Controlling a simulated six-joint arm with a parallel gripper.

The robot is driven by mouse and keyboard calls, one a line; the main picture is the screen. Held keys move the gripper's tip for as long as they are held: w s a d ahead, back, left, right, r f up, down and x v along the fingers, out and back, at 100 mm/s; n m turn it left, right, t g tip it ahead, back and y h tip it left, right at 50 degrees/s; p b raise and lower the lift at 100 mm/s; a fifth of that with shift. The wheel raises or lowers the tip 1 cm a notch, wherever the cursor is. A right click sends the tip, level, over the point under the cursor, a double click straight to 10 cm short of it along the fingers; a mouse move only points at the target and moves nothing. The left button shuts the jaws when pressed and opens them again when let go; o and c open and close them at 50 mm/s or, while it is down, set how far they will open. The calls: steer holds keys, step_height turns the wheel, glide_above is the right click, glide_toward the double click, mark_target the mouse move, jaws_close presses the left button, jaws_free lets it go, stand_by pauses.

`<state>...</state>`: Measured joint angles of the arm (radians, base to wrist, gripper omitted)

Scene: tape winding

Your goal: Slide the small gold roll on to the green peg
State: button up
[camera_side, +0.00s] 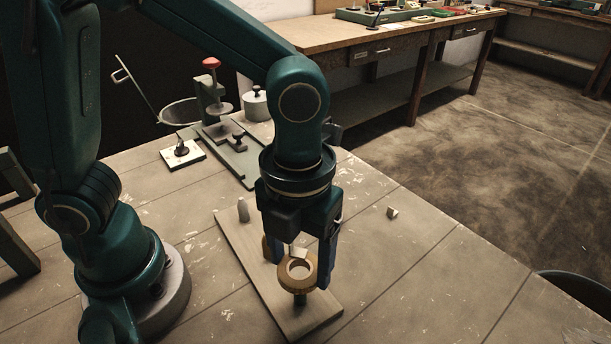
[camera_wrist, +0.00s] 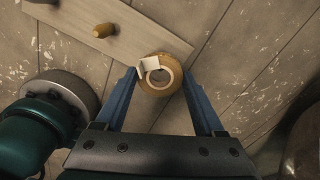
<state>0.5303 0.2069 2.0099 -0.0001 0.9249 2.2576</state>
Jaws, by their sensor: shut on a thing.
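The small gold roll (camera_side: 297,287) is held flat between the blue fingers of my gripper (camera_side: 302,268), which is shut on it. It also shows in the wrist view (camera_wrist: 160,88), between the fingertips, with a white tab (camera_wrist: 148,66) at its edge. A short dark, greenish peg (camera_side: 300,299) stands on the board directly below the roll in the side view; the roll hides its top. I cannot tell whether the peg enters the roll's hole.
The pale board (camera_side: 235,238) carries a grey peg (camera_side: 243,210) and a brown peg (camera_wrist: 103,30) farther along. A small block (camera_side: 392,212) lies to the right. A clamp stand (camera_side: 212,90) and a lidded pot (camera_side: 255,104) stand at the back.

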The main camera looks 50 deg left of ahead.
steer(key=shift+f, duration=0.1)
stand_by(0.6)
steer(key=shift+f, duration=1.45)
steer(key=o, duration=1.3)
steer(key=shift+r, duration=3.55)
